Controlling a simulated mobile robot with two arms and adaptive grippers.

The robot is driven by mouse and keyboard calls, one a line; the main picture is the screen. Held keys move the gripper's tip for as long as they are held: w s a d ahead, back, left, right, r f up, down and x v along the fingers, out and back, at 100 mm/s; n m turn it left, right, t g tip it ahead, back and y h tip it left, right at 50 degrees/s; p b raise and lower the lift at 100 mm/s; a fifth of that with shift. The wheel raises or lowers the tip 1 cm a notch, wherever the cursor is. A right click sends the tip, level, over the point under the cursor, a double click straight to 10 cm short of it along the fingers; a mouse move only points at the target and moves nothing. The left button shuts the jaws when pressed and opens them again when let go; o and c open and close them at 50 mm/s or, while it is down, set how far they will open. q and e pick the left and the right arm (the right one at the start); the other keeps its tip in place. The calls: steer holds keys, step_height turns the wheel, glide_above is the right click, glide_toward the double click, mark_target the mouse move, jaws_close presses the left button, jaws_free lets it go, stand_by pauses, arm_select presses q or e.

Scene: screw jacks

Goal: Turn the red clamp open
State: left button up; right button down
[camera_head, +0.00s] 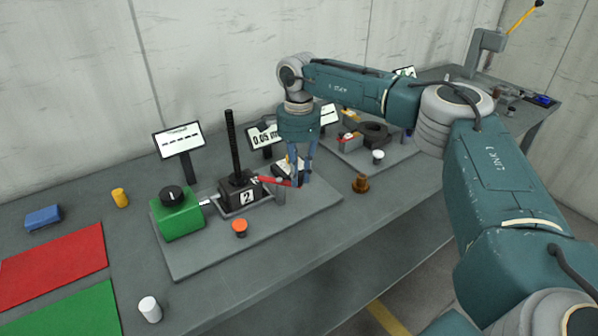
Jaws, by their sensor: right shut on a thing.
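The red clamp (273,181) is a short red lever beside the black screw jack marked 2 (238,189), on its right side. My right gripper (300,181) reaches down from above at the lever's right end. Its fingers point downward and are shut on the lever's end. The fingers partly hide that end. A grey post (279,191) stands just below the lever. My left gripper is not in view.
A green box with a black knob (180,212) and an orange button (240,227) share the grey base plate (205,256). A brass piece (360,183) stands right of the plate. Small displays (179,139) stand behind. The table front is mostly clear.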

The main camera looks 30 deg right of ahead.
steer(key=a+m, duration=0.7)
steer(key=m, duration=0.9)
steer(key=shift+a+m, duration=0.15)
steer(key=shift+m, duration=0.25)
steer(key=shift+w, duration=0.1)
steer(key=c, duration=1.6)
jaws_free()
step_height(320, 180, up, 12)
steer(key=shift+r, duration=0.1)
